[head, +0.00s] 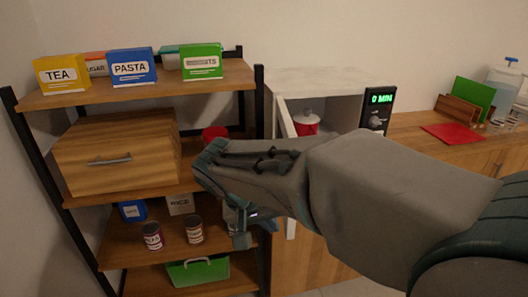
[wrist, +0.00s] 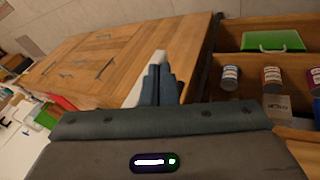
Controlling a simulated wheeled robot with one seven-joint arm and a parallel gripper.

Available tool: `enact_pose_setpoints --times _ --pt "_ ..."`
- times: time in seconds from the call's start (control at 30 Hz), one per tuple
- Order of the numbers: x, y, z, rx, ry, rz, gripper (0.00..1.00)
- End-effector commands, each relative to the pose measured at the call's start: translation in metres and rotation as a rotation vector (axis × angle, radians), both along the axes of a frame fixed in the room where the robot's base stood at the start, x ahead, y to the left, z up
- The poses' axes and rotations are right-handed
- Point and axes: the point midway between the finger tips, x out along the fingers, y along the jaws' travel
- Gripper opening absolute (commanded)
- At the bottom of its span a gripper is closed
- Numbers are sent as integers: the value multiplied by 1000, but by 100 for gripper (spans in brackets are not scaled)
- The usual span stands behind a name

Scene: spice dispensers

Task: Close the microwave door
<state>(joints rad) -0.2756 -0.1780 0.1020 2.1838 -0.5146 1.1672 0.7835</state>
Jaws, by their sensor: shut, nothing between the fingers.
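The white microwave (head: 330,78) stands on the wooden counter, with its control panel (head: 376,108) showing "0 MIN". Its door (head: 286,118) stands open at the left, seen nearly edge-on, and my arm hides its middle. Inside the microwave is a red pot with a white lid (head: 307,122). My gripper (head: 243,230) is in front of the shelf, to the left of the door. In the wrist view my gripper (wrist: 162,82) is shut and empty, and a white strip (wrist: 147,75), likely the door, shows just behind the fingers. Contact cannot be told.
A shelf (head: 170,92) on the left holds boxes, a wooden drawer box (head: 118,158), cans (head: 152,236) and a green bin (head: 198,271). A green board (head: 474,97) and red mat (head: 453,132) are on the right counter. My arm crosses in front of the microwave.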

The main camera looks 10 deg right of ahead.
Motion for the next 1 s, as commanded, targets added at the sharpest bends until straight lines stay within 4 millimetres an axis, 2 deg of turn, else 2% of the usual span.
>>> enact_pose_setpoints --times 0.03,0.1,0.23,0.4,0.57,1.0 --pt "5 4 35 -18 -21 -6 0" --pt "11 9 57 -41 -52 -20 0" --pt "20 16 90 -72 -104 -42 0" --pt "27 21 112 -95 -144 -60 0" --pt "30 19 109 -100 -153 -66 0" --pt "51 -21 49 -100 -153 -67 0"
